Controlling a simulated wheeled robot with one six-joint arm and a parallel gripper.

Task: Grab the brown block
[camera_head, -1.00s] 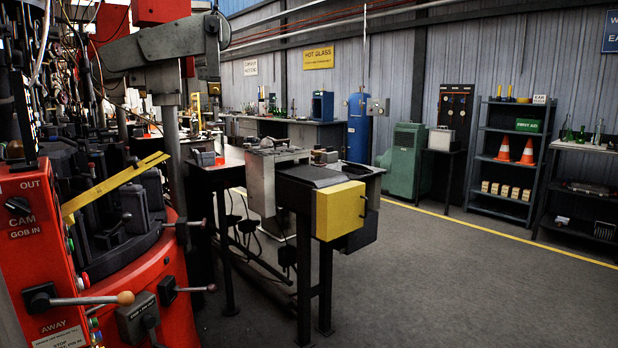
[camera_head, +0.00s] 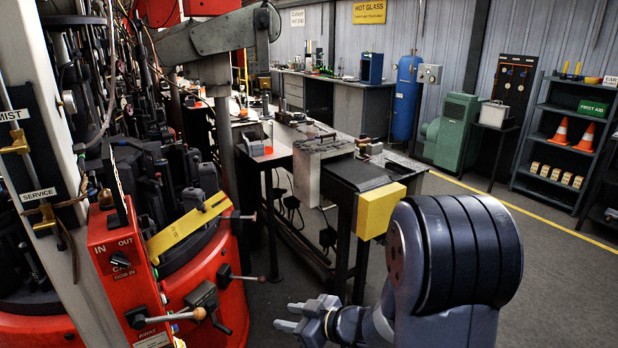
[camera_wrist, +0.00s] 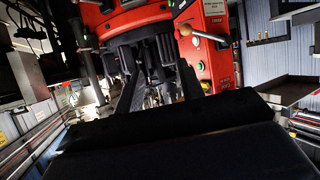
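I cannot make out with certainty a single brown block in either view. Several small tan-brown blocks (camera_head: 555,175) stand in a row on a lower shelf at the right of the head view. My gripper (camera_head: 283,316) shows at the bottom middle of the head view, its fingers pointing left, apart and with nothing between them. It is in open air, far from the shelf blocks. In the wrist view, the dark body of my gripper fills the lower part, with two fingers apart and the red machine beyond.
The red machine (camera_head: 185,280) with levers and a yellow bar (camera_head: 188,226) stands at left. A bench with a yellow box (camera_head: 378,211) is at middle. A dark shelf rack (camera_head: 545,140) holds orange cones (camera_head: 585,137). Open floor lies at right.

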